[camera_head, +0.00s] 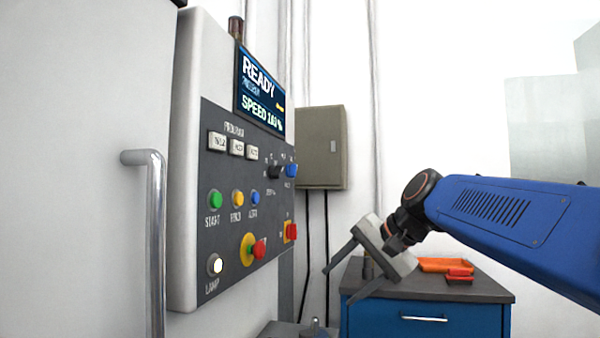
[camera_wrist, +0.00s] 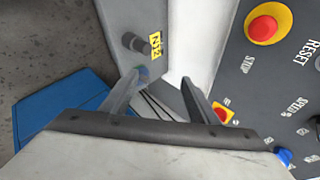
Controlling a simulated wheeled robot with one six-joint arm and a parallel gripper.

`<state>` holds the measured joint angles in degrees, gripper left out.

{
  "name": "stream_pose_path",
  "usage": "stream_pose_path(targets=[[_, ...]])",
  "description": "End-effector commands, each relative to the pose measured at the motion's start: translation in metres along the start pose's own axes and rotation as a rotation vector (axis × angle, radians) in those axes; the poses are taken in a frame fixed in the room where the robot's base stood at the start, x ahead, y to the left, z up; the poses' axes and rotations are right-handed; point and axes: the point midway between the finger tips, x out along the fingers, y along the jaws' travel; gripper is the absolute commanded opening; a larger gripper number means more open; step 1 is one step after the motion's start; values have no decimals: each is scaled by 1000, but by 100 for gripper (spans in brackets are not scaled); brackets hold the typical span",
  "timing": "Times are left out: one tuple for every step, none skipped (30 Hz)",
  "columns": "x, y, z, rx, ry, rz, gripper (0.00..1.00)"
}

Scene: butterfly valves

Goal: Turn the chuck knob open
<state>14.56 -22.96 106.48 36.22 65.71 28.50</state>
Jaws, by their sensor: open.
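The grey control panel (camera_head: 225,250) is on the left in the head view. A blue knob (camera_head: 291,170) and a black knob (camera_head: 273,171) sit at its upper right, and a red knob on a yellow plate (camera_head: 290,232) lower down. No chuck label is readable, so I cannot tell which is the chuck knob. My gripper (camera_head: 338,286) is open and empty, to the right of the panel and apart from it. In the wrist view my gripper (camera_wrist: 160,78) has its fingers spread. The red knob (camera_wrist: 222,112) and blue knob (camera_wrist: 284,155) show to their right.
A red stop button (camera_head: 258,248) is on the panel. A metal handle (camera_head: 155,230) stands at left. A blue cabinet (camera_head: 385,325) with orange trays (camera_head: 445,265) is below my arm. A beige box (camera_head: 320,147) hangs behind.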

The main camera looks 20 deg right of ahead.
Motion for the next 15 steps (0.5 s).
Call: stream_pose_path(targets=[[-9,-27,-21,62,-2,-48,55],[-15,-43,-31,100,-7,-78,55],[-23,-63,-44,149,-16,-118,55],[-29,-78,-55,185,-23,-148,55],[-36,-92,-64,219,-31,-178,55],[-45,-110,-78,262,-43,-217,55],[-52,-124,-88,294,-53,-247,55],[-60,-137,-98,324,-64,-277,55],[-70,-154,-111,362,-80,-316,55],[-78,-165,-120,388,-92,-344,55],[-86,-176,-129,413,-104,-370,55],[-95,-188,-139,442,-123,-402,55],[-102,-197,-147,462,-135,-425,55],[-109,-205,-154,479,-146,-446,55],[-117,-213,-161,498,-162,-469,55]])
